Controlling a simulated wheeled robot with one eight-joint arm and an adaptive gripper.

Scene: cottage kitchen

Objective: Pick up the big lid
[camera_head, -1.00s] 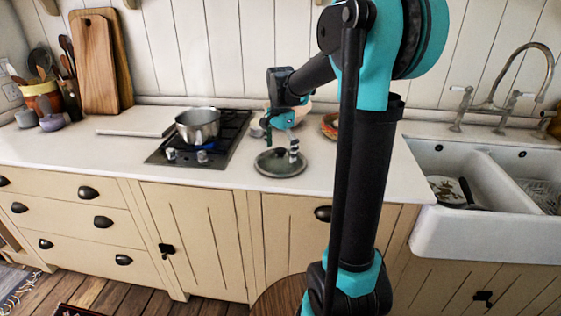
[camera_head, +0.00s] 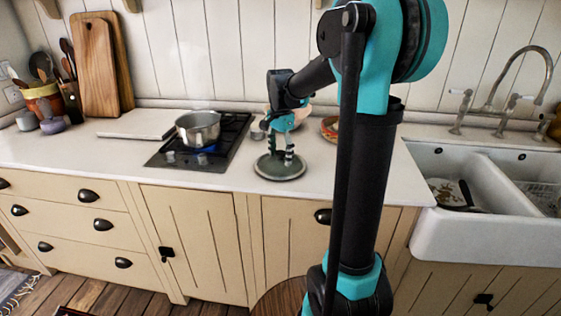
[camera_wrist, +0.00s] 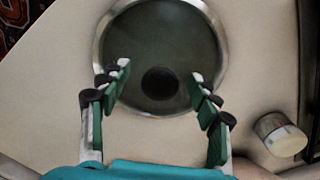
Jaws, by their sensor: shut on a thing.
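The big lid (camera_head: 293,172) is round, dark grey-green with a pale metal rim, and lies on the counter right of the hob. In the wrist view the lid (camera_wrist: 165,22) fills the upper middle, with its dark round knob (camera_wrist: 160,83) in the centre. My gripper (camera_head: 279,156) is above the lid, pointing down. In the wrist view my gripper (camera_wrist: 160,71) has one finger on each side of the knob, shut on the lid. The exact contact points are hard to make out.
A steaming metal pot (camera_head: 199,127) stands on the black hob (camera_head: 229,143) to the left. A bowl (camera_head: 330,127) is behind to the right, and a small cylindrical object (camera_wrist: 280,135) is near the lid. The white sink (camera_head: 480,230) is at far right.

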